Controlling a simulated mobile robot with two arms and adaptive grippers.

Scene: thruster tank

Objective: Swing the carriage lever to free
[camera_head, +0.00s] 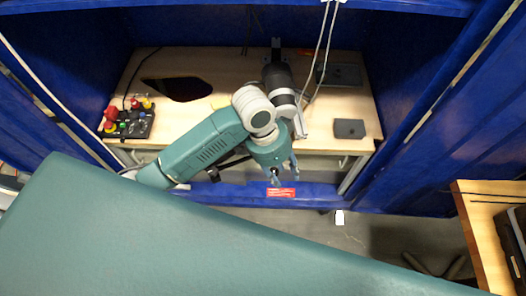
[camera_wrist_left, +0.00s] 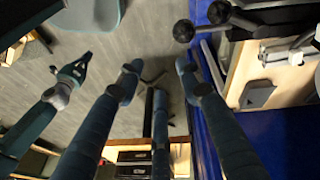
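My left gripper (camera_head: 281,179) hangs at the bench's front edge in the head view, its fingers spread and nothing between them. In the left wrist view its long fingers (camera_wrist_left: 160,85) are apart and empty. Two black ball knobs on metal rods, (camera_wrist_left: 183,30) and (camera_wrist_left: 219,12), show at the upper right there, to the right of the fingers and not touched. In the head view a dark knob (camera_head: 213,173) shows below the bench edge, partly behind my left arm. I cannot tell which knob belongs to the carriage lever. A teal-tipped part (camera_wrist_left: 72,75), possibly my right gripper, shows at left.
The wooden bench (camera_head: 205,60) stands between blue walls. It carries a black cylindrical device (camera_head: 278,75), a control box with red buttons (camera_head: 127,120), and dark blocks (camera_head: 349,128). Another wooden table (camera_head: 487,235) is at the lower right. My large teal part fills the lower left.

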